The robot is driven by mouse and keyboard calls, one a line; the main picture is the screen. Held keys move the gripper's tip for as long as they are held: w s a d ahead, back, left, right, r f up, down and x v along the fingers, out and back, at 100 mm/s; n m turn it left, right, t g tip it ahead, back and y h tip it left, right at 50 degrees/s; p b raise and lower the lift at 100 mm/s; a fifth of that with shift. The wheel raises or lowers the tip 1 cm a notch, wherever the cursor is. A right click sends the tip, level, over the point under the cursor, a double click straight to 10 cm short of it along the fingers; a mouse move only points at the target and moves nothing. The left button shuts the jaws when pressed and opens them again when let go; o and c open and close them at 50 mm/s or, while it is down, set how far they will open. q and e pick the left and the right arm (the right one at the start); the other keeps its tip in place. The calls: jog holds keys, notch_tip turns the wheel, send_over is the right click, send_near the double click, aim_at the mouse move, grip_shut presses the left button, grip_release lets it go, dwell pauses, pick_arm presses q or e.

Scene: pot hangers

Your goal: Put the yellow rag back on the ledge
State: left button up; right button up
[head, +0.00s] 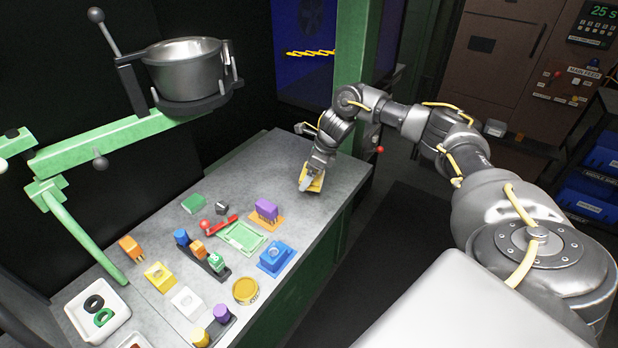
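A small yellow piece that looks like the rag (315,185) is at the far right corner of the grey worktop (345,172). My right gripper (307,184) points down at it, and its pale fingers overlap the yellow. The fingers are too small to tell whether they are shut on it, and I cannot tell whether the rag touches the worktop. No separate ledge can be made out with certainty; the worktop's far right end lies under the gripper. My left gripper is not in view.
Coloured blocks and holders, a green tray (243,237), a yellow round tin (245,291) and a white tray with rings (72,318) fill the worktop's near part. A metal pot (185,70) hangs on a green arm (110,143). A green post (352,50) stands behind the gripper.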

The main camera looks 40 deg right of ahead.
jog(key=shift+w+d+f, duration=0.3)
jog(key=shift+w+f, duration=0.1)
jog(key=shift+f, duration=0.2)
notch_tip(320, 180, down, 2)
jog(key=shift+f+p, duration=0.1)
jog(key=shift+p, duration=0.7)
jog(key=shift+f, duration=0.45)
jog(key=shift+f, duration=0.1)
jog(key=o, duration=0.9)
jog(key=shift+c, duration=0.2)
jog(key=b+v, duration=0.2)
jog(key=v, duration=1)
jog(key=shift+b, duration=0.4)
